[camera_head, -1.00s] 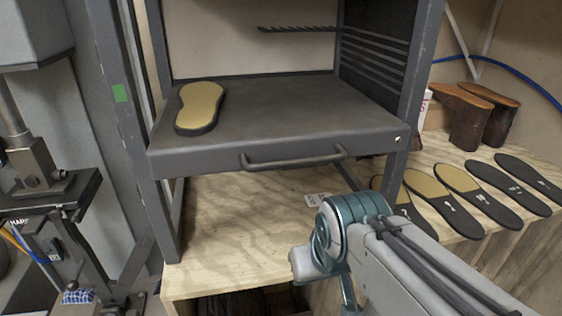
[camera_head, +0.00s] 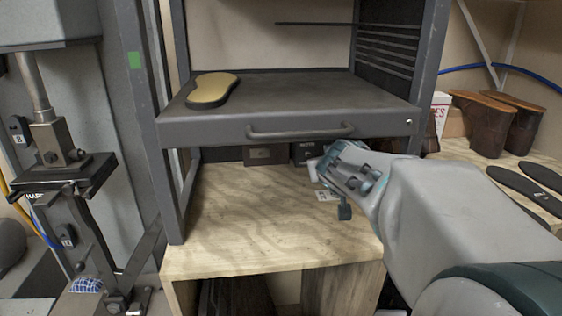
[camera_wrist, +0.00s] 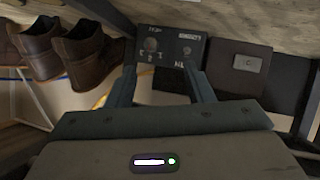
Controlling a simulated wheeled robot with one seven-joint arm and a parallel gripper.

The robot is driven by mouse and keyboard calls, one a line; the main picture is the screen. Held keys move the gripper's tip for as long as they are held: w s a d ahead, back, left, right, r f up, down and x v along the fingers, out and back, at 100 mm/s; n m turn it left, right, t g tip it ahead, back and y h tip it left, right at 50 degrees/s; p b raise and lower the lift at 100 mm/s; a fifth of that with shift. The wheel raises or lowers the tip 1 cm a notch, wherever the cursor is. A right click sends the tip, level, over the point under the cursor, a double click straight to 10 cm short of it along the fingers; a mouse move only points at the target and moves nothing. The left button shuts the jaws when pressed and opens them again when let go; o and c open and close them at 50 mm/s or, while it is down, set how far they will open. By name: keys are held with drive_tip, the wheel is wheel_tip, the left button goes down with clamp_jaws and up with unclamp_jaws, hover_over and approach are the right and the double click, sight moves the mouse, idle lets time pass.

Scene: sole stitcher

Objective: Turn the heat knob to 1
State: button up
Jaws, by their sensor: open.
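The dark control panel (camera_wrist: 172,50) is in the upper middle of the wrist view. A round knob (camera_wrist: 151,44) sits on its left part, with small white number marks below it. I cannot read which number the knob points to. My gripper (camera_wrist: 162,78) is open and empty, its two fingers spread below and to either side of the panel, apart from the knob. In the head view my gripper (camera_head: 317,168) is under the front edge of the shelf. The dark panel box (camera_head: 304,152) shows just behind it, and its knob cannot be made out there.
A brown box (camera_head: 265,154) stands beside the panel. The shelf (camera_head: 300,100) with its handle (camera_head: 300,131) hangs low above my gripper and carries a yellow sole (camera_head: 213,88). Brown shoes (camera_wrist: 75,45) are at left in the wrist view. The wooden bench top (camera_head: 260,220) is clear in front.

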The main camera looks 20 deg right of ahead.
drive_tip(key=w+d, duration=0.1)
drive_tip(key=d, duration=0.1)
drive_tip(key=w+d+f+n+t+y+b, duration=0.1)
drive_tip(key=w+d, duration=0.1)
drive_tip(key=w+d+t+b, duration=0.1)
drive_tip(key=d, duration=0.1)
drive_tip(key=shift+w+f+n, duration=0.2)
drive_tip(key=shift+w+n, duration=0.1)
drive_tip(key=shift+w+d+f+y+b, duration=0.25)
drive_tip(key=shift+d+f+y+b, duration=0.15)
drive_tip(key=shift+d+f+y, duration=0.15)
drive_tip(key=shift+n, duration=0.3)
drive_tip(key=b+x, duration=0.2)
drive_tip(key=x, duration=0.5)
drive_tip(key=shift+w+a, duration=0.1)
drive_tip(key=shift+w, duration=0.05)
drive_tip(key=c, duration=1)
